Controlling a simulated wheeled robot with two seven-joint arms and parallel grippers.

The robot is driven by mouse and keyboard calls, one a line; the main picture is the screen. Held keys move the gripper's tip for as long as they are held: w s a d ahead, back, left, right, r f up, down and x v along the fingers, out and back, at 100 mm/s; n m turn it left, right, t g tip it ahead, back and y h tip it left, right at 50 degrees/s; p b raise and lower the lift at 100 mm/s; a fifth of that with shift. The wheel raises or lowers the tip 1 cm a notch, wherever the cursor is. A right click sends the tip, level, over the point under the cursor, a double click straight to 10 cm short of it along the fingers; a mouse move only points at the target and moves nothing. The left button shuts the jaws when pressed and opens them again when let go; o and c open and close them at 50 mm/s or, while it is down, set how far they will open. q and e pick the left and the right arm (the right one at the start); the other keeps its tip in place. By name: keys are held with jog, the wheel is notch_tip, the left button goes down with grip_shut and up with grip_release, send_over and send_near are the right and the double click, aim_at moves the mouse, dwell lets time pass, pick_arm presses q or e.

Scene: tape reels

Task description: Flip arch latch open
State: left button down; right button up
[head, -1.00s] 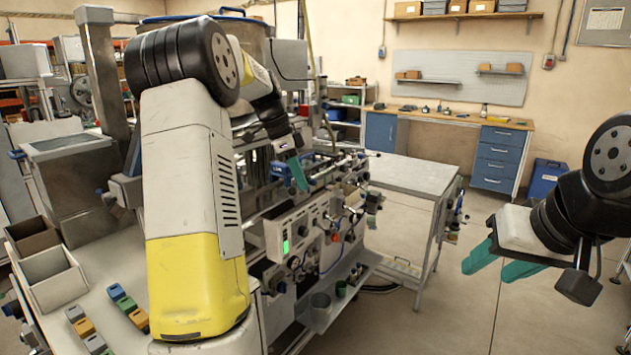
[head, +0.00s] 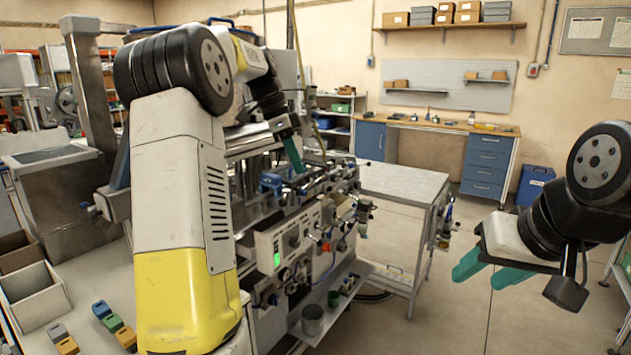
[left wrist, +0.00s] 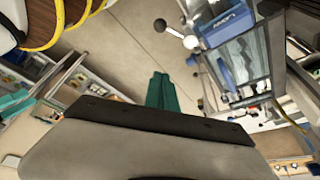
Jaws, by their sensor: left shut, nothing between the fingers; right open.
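My left gripper (head: 292,152) reaches over the machine from behind my yellow and white arm. Its teal fingers are together and hold nothing; they also show in the left wrist view (left wrist: 165,92). A blue part (head: 270,183) on the machine's top lies to the left of and below the fingertips. In the left wrist view a blue part (left wrist: 225,22) and a lever with ball knobs (left wrist: 175,32) lie above and right of the fingers, apart from them. I cannot tell for sure which part is the arch latch. My right gripper (head: 468,279) is open and empty at the right.
The machine's front carries a panel with a green light (head: 277,258), knobs and hoses. A grey side table (head: 395,180) stands clear behind it. Coloured blocks (head: 115,325) and open bins (head: 32,290) are at the lower left. Open floor lies under my right gripper.

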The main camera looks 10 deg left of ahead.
pick_arm(q)
jog(key=shift+v, duration=1.55)
